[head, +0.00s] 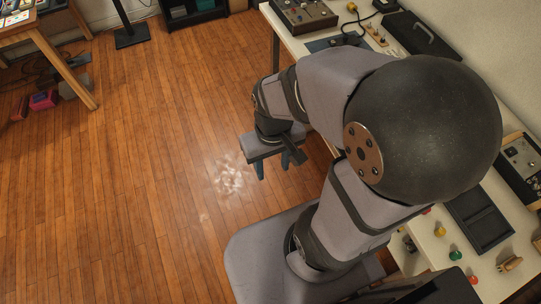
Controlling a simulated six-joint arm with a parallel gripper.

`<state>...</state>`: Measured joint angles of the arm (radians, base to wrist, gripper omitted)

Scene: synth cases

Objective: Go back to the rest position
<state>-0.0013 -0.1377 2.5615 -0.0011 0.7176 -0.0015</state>
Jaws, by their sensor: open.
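My gripper (273,169) is at the end of my grey arm, left of the workbench (431,250). It hangs over the wooden floor with its two blue-grey fingers apart and nothing visible between them. My arm is folded, and its large dark round joint hides the middle of the bench. The fingers appear clear of the bench's edge.
On the bench are a switch box (303,14), a black case (422,38), a dark tray (479,218), a green knob (455,255) and a red knob (473,281). A wooden table (62,66) stands at the upper left. The floor between is mostly clear.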

